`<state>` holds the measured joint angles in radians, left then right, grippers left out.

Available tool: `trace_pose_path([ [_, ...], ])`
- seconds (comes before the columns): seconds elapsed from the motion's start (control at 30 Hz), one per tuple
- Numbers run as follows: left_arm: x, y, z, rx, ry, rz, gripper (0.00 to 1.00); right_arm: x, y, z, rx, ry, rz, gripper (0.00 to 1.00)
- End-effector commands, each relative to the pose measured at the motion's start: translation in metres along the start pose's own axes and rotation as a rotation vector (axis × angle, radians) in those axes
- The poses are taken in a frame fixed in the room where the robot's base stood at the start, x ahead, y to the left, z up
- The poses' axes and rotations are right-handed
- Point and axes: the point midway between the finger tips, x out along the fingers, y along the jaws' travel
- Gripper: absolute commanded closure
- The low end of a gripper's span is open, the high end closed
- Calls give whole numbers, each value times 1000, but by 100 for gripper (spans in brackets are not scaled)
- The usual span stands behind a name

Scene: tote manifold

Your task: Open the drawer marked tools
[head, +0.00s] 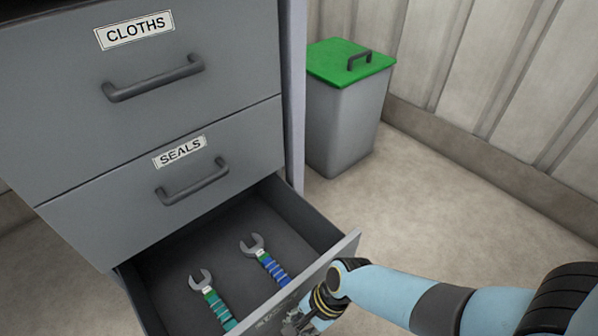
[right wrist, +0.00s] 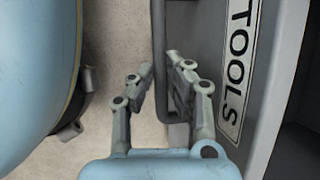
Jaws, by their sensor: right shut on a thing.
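The tools drawer (head: 341,252) is the lowest drawer in the head view and stands pulled out, showing its dark inside. Its TOOLS label (right wrist: 237,65) is readable in the right wrist view. Two wrenches lie in it, one with a teal grip (head: 213,302) and one with a blue grip (head: 268,262). My right gripper (right wrist: 160,75) is shut on the drawer's dark bar handle (right wrist: 159,35), one finger on each side of the bar. In the head view my right gripper (head: 298,324) is at the drawer front, partly cut off by the bottom edge. My left gripper is out of view.
Above are the shut seals drawer (head: 100,215) and the shut cloths drawer (head: 60,80), each with a bar handle. A grey bin (head: 345,120) with a green lid stands right of the cabinet by the wall. The floor (head: 430,200) in front of the bin is clear.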

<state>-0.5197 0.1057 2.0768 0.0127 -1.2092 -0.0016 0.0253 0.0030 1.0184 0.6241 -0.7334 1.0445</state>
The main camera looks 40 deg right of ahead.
Motion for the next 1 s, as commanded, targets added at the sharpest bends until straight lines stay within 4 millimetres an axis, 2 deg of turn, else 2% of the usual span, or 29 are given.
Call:
trace_pose_path([
  [0.07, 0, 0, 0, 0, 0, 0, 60, 0, 1, -1, -1, 2, 1, 100],
  [0.1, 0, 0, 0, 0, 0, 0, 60, 0, 1, -1, -1, 2, 1, 81],
  [0.23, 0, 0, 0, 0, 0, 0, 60, 0, 1, -1, 0, 1, 1, 64],
  [0.53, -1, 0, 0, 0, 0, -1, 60, -1, 0, 0, 0, 1, 0, 64],
  [0.67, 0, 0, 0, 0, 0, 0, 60, -10, 0, -1, -1, 0, -1, 64],
  [0.77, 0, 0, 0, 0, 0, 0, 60, -23, 1, -1, -2, 1, -1, 64],
  [1.0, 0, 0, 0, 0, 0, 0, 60, -71, 1, -2, -3, 3, 0, 64],
])
